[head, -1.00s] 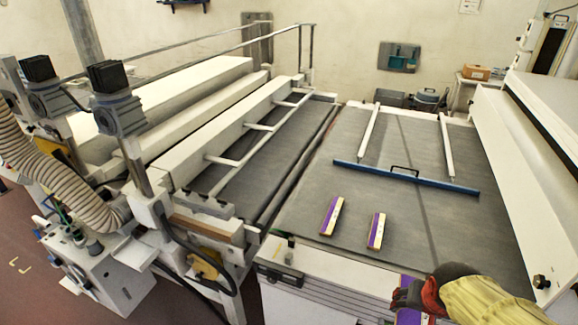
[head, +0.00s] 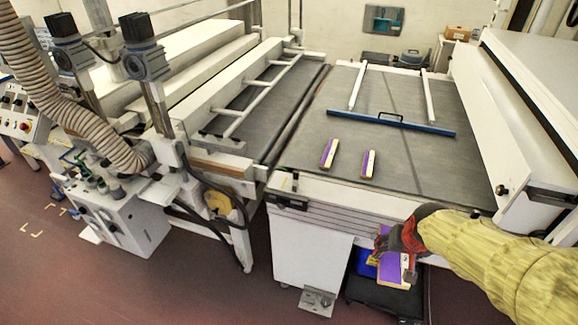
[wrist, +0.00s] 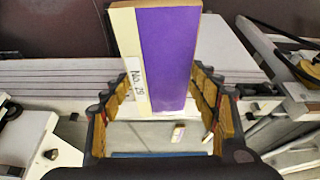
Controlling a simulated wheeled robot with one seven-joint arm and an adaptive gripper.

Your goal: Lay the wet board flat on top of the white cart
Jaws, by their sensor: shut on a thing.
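The wet board (head: 391,270) has a purple face and a cream edge. My gripper (head: 392,240) is shut on it and holds it in the air by the front right of the grey belt. In the wrist view the board (wrist: 168,50) stands between the two finger pads of my gripper (wrist: 160,105), with a label reading "No. 29" on its cream strip. Its far end sticks out beyond the fingers. I cannot pick out a white cart for certain in either view.
Two similar purple and cream boards (head: 328,154) (head: 368,164) lie on the grey belt (head: 300,178). A blue bar (head: 390,122) crosses the belt. A black low unit (head: 368,292) with blue items sits below my gripper. Red floor (head: 200,285) is open at the front left.

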